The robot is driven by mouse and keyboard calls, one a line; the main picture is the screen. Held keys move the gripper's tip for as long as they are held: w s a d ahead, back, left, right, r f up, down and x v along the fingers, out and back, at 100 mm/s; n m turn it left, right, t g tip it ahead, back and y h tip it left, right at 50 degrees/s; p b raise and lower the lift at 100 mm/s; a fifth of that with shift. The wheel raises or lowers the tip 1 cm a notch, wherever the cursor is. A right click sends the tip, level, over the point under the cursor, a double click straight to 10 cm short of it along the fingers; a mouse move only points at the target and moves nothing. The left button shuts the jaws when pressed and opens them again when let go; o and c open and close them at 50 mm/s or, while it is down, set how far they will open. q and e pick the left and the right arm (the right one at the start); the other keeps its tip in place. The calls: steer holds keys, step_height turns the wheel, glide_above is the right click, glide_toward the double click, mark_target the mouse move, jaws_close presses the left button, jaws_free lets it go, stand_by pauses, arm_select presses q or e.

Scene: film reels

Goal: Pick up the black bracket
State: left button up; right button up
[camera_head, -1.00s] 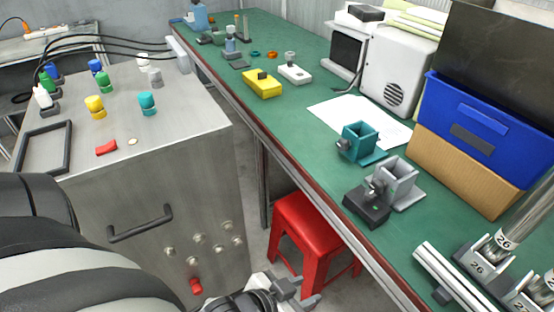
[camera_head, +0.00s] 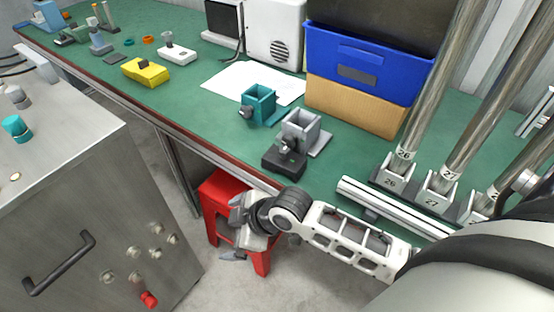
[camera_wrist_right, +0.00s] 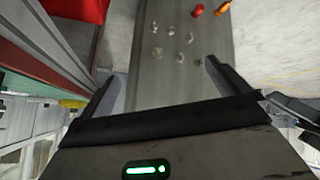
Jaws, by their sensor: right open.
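A small black piece (camera_head: 284,161), most likely the black bracket, lies on the green workbench near its front edge, directly in front of a grey bracket (camera_head: 301,130). I cannot tell whether the two touch. A teal bracket (camera_head: 258,103) stands behind and to the left. My right gripper (camera_head: 233,231) is open and empty, past the bench's front edge and over the red stool, to the lower left of the black piece. In the right wrist view its fingers (camera_wrist_right: 160,82) are apart with nothing between them. The black piece does not show there. My left gripper is out of view.
A metal cabinet (camera_head: 70,190) with a handle and knobs stands left, beyond a floor gap. The red stool (camera_head: 222,190) is under the bench edge. A pale rail (camera_head: 390,205) and upright metal tubes stand right. A blue bin (camera_head: 365,62) is behind.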

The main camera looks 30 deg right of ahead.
steer(key=w+d+r+n+g+h, duration=0.2)
steer(key=w+d+r+n+g, duration=0.15)
steer(key=w+d+n, duration=0.2)
step_height(320, 180, up, 16)
steer(key=n+g+h, duration=0.3)
steer(key=n, duration=0.4)
glide_above(284, 150)
steer(key=shift+m, duration=0.25)
step_height(284, 150, down, 10)
steer(key=shift+w+d+r, duration=0.1)
steer(key=shift+w, duration=0.05)
steer(key=shift+f, duration=2.65)
steer(key=c, duration=0.8)
steer(key=shift+c, duration=0.4)
steer(key=shift+r, duration=0.15)
